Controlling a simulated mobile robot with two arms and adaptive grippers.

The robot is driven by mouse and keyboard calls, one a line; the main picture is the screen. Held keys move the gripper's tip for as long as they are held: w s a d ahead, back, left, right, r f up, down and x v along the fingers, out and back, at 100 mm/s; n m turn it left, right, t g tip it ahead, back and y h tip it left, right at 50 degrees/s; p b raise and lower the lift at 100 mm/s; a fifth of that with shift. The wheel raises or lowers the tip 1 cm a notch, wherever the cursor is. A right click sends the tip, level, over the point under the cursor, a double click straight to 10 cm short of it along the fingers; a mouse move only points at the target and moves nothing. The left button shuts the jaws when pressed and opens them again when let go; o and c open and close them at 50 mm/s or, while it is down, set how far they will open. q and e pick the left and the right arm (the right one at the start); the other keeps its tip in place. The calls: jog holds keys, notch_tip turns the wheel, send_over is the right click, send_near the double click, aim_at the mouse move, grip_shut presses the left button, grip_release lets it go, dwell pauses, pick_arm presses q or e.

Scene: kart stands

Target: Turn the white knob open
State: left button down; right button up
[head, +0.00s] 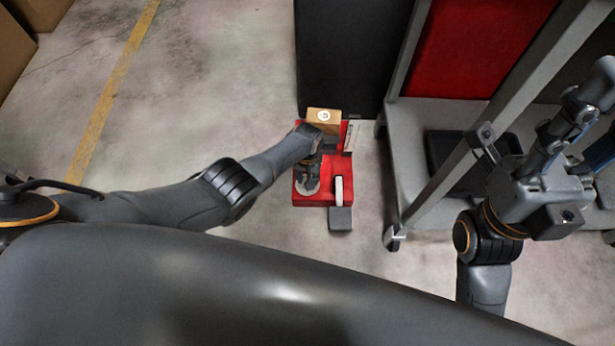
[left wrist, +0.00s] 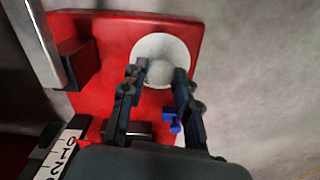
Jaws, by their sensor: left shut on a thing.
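The white knob (left wrist: 161,74) stands out from a round white disc (left wrist: 157,43) on the red panel (left wrist: 101,47) in the left wrist view. My left gripper (left wrist: 160,70) has one finger on each side of the knob and is shut on it. In the head view the left gripper (head: 308,178) reaches down over the red panel (head: 313,200), and the white disc (head: 307,188) shows partly beneath it. My right gripper (head: 580,112) is raised at the right, away from the panel; its finger opening is unclear.
A grey-white handle (head: 339,190) stands on the panel right of the knob, and a tan box (head: 323,117) is at its back. A grey metal frame (head: 452,160) on casters stands to the right. The floor left of the panel is clear.

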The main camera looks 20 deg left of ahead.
pick_arm(q)
jog(key=shift+s, duration=0.1)
jog(key=c, duration=1)
grip_release()
jog(key=shift+r, duration=0.1)
jog(key=shift+r, duration=0.4)
notch_tip(320, 180, up, 11)
